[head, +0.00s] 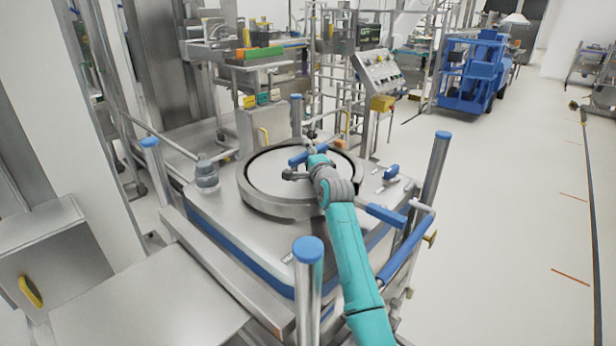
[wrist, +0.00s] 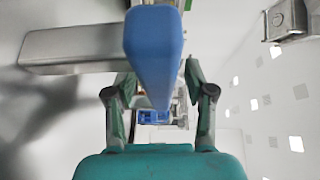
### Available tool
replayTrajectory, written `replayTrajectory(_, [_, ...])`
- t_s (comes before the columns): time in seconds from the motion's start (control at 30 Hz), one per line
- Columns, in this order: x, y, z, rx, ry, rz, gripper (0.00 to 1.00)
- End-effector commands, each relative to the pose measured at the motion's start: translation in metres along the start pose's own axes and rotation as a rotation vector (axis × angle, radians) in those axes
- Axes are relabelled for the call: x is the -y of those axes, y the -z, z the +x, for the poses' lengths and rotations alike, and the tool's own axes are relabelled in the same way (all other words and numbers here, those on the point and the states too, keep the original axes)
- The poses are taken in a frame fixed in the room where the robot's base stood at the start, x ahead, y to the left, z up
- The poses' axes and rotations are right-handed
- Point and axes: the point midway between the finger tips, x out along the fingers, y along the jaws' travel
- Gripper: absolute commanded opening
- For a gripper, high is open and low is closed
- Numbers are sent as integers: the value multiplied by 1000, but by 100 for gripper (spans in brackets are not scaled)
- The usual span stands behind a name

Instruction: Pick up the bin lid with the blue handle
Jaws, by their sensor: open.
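The round metal bin lid (head: 268,176) lies on top of the steel bin unit in the middle of the head view. Its blue handle (head: 297,159) shows just left of my wrist. In the wrist view a blue handle (wrist: 155,48) stands close to the camera, between my two fingers. My gripper (wrist: 160,85) is open, with one finger on each side of the blue handle. In the head view my wrist and arm hide part of the lid's right side. I cannot tell whether the fingers touch the handle.
Blue-capped posts (head: 308,250) stand around the unit, one close to my arm. A blue bar handle (head: 386,215) is on the unit's right side. A grey fitting (head: 206,176) stands left of the lid. Open floor (head: 500,200) lies to the right.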

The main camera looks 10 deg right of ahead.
Motion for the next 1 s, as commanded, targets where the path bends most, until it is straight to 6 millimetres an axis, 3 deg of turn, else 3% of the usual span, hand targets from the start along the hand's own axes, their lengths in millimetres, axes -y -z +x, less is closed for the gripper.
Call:
replayTrajectory(0.17, [0,0,0,0,-1,0,54])
replayTrajectory(0.27, [0,0,0,0,-1,0,34])
replayTrajectory(0.4, [-1,0,0,0,-1,0,0])
replayTrajectory(1.0, [17,0,0,0,11,-1,0])
